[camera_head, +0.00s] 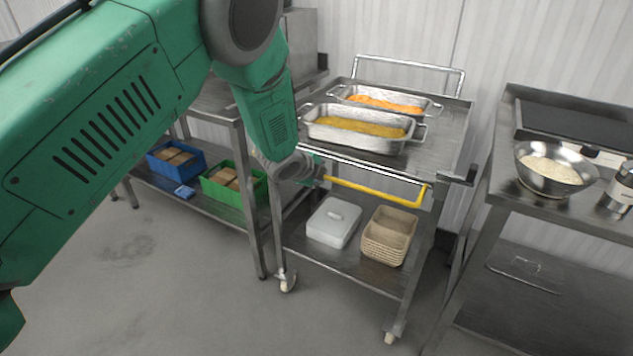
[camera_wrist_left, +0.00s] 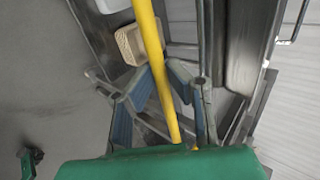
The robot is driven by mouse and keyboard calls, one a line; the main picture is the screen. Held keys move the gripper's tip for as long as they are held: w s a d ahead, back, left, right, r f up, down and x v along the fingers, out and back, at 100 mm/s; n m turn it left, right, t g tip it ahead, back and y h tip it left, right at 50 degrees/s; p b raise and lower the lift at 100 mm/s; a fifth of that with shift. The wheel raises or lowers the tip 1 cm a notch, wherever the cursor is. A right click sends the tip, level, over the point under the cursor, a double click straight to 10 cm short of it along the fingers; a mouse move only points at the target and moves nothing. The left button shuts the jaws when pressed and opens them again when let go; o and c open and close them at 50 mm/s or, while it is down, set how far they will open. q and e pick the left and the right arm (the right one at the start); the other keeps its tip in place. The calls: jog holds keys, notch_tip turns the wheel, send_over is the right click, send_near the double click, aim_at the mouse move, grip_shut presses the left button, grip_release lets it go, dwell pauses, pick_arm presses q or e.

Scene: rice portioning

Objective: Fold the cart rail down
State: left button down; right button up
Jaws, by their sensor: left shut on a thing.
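The cart (camera_head: 293,225) is a steel trolley standing in the middle of the head view. Its yellow rail (camera_head: 375,192) runs across the front side, a little below the top shelf's edge, with a bent end at the right. My left gripper (camera_head: 318,172) is at the rail's left part, mostly hidden behind my own wrist. In the left wrist view the yellow rail (camera_wrist_left: 148,40) passes between the blue-grey fingers of the left gripper (camera_wrist_left: 166,82), which are shut on it. My right gripper is in neither view.
Two steel pans, with yellow food (camera_head: 312,131) and orange food (camera_head: 430,106), stand on the cart top. A white lidded box (camera_head: 333,222) and a wicker basket (camera_head: 390,235) stand below. A table with a rice bowl (camera_head: 549,183) is at right. The floor in front is clear.

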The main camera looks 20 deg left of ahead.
pick_arm(q)
jog(key=shift+s+d+f+b, duration=0.15)
jog(key=shift+s+f+b, duration=0.1)
jog(key=shift+f, duration=0.6)
jog(key=shift+s+d+f+b, duration=0.1)
jog(key=shift+s+f+b, duration=0.1)
jog(key=shift+f, duration=0.6)
jog(key=c, duration=1.6)
grip_release()
jog(key=shift+r, duration=0.1)
jog(key=shift+w+a+r, duration=0.1)
jog(key=shift+w+r, duration=0.05)
jog(key=v, duration=1.1)
jog(key=shift+s+r, duration=0.25)
jog(key=shift+r, duration=0.1)
